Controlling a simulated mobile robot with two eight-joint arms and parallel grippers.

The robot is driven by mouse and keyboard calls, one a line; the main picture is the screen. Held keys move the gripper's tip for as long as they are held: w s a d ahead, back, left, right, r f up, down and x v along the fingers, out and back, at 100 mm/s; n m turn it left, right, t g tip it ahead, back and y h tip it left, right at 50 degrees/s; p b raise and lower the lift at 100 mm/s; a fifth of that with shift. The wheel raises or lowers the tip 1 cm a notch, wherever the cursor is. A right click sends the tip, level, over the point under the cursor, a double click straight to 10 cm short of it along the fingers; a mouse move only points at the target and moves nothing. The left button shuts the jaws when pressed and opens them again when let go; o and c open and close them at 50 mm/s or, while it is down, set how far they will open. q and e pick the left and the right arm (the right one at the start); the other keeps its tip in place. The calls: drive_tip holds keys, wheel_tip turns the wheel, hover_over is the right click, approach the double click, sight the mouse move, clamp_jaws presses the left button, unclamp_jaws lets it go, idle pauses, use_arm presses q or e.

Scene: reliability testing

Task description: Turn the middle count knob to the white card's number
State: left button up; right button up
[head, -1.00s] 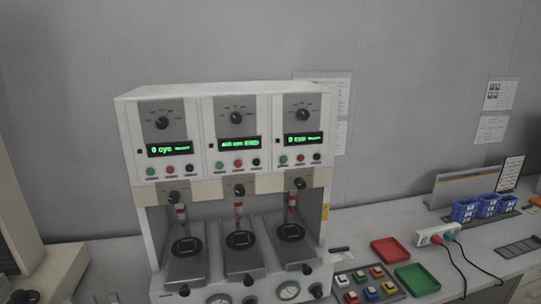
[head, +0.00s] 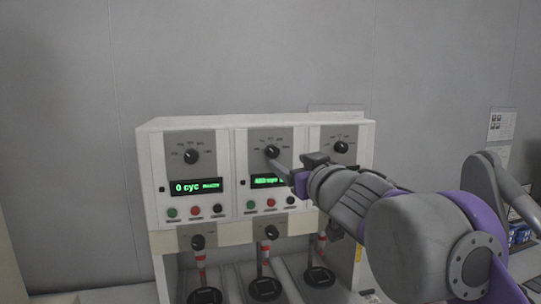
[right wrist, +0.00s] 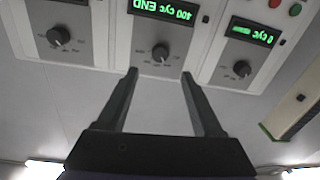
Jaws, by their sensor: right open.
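The middle count knob (head: 272,152) is a black dial on the grey upper panel of the middle station. It also shows in the upside-down right wrist view (right wrist: 160,52). The middle display (right wrist: 163,9) reads "400 cyc END" in green; my gripper partly covers it in the head view. My right gripper (right wrist: 159,73) is open, its fingertips on either side of the middle knob's line and apparently just short of it. In the head view it (head: 289,164) reaches in from the right. I cannot make out a white card with a number. My left gripper is not in view.
The left knob (head: 191,156) and right knob (head: 341,147) flank the middle one. The left display (head: 195,187) reads "0 cyc". Push buttons (head: 271,203) sit below the displays. Papers (head: 502,125) hang on the wall at right. Blue bins (head: 519,233) are partly hidden by my arm.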

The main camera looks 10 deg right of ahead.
sight(274, 153)
drive_tip(key=w, duration=0.3)
drive_tip(key=w+p, duration=0.1)
drive_tip(key=w, duration=0.5)
drive_tip(key=shift+a, duration=0.4)
clamp_jaws()
